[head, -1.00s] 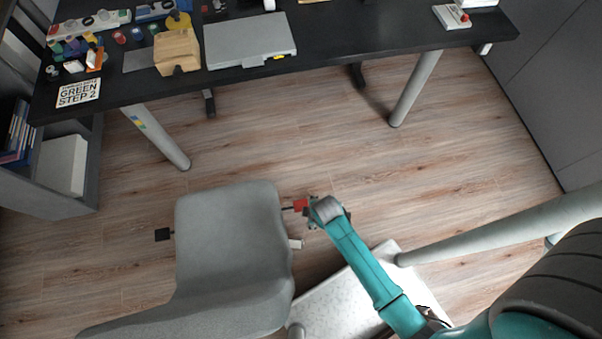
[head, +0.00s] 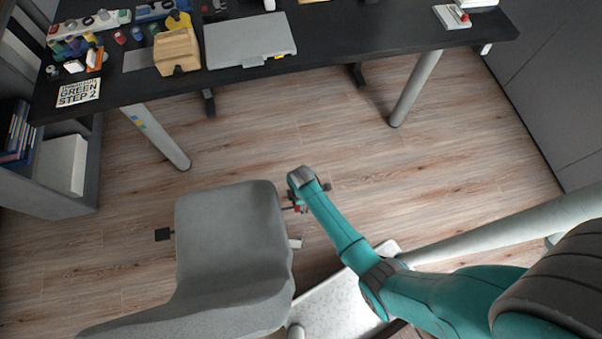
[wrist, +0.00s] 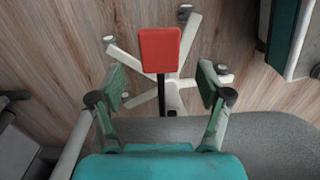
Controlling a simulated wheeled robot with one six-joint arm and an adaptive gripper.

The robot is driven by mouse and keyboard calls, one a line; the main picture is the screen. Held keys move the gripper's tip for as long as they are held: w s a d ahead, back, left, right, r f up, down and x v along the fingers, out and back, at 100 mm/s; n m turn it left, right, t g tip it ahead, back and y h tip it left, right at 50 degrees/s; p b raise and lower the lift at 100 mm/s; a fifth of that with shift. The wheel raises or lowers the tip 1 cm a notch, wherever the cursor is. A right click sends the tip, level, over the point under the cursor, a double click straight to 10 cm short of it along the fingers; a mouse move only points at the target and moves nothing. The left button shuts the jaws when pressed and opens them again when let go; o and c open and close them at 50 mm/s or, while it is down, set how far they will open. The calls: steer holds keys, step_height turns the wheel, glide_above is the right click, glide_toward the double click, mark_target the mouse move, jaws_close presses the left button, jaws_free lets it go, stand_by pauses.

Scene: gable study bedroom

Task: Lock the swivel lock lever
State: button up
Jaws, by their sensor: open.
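The swivel lock lever is a red paddle (wrist: 160,50) on a thin black rod that sticks out from under the grey chair seat (head: 235,235). In the head view the red lever (head: 298,207) shows only partly at the seat's right edge, mostly covered by my arm. My gripper (wrist: 163,85) is open in the wrist view, with one green-padded finger on each side of the rod. The paddle lies between and beyond the fingertips, with gaps on both sides. No contact with the lever is visible.
A second, black lever (head: 162,235) sticks out from the seat's left side. The chair's pale star base (wrist: 180,93) spreads below the red paddle. Wooden floor between desk and chair is clear.

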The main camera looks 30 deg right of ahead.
steer(key=shift+f, duration=2.05)
